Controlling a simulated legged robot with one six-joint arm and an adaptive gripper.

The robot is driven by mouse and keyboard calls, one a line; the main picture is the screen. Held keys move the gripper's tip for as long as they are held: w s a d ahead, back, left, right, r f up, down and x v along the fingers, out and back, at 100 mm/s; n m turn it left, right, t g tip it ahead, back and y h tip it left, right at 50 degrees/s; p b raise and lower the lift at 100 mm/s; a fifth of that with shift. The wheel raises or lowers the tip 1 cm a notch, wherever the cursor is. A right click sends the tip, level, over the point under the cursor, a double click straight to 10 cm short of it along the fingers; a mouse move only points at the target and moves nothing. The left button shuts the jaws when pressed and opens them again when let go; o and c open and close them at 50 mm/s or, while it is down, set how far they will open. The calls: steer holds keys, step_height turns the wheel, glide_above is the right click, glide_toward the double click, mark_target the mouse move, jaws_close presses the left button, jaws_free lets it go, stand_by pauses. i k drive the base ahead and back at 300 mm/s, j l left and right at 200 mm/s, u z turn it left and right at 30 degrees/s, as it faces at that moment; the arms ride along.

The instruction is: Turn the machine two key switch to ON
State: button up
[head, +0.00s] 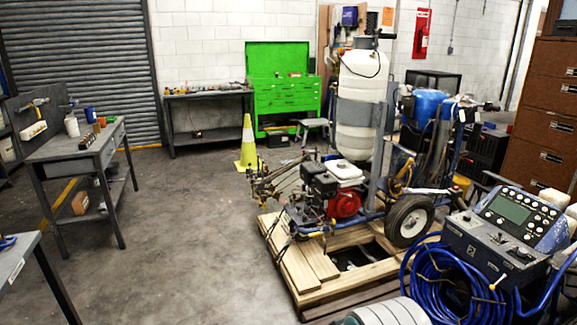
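A line striper (343,190) with a red engine and a white tank stands on a wooden pallet in the middle right. A second machine stands at the front right, with a tilted control console (520,222) that has a screen and several buttons. Below the console is a dark grey switch box (485,250) with small knobs and switches. I cannot tell which of these is the key switch or how it is set. No label naming machine two can be read.
A blue hose coil (450,285) hangs below the switch box. The wooden pallet (300,270) and a black wheel (409,221) lie left of it. Workbenches (75,150) stand at the left. The concrete floor (180,220) between is clear. A yellow cone (247,150) stands behind.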

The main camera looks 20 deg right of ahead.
mark_target(522, 251)
steer(key=i+l+z, duration=0.1)
steer(key=i+z, duration=0.7)
steer(key=z, duration=0.15)
steer(key=i+j+z, duration=0.2)
steer(key=i+z, duration=0.25)
steer(key=i+l+z, duration=0.25)
steer(key=i+z, duration=0.2)
steer(key=i, duration=0.15)
steer(key=i+z, duration=0.45)
steer(key=i, duration=0.15)
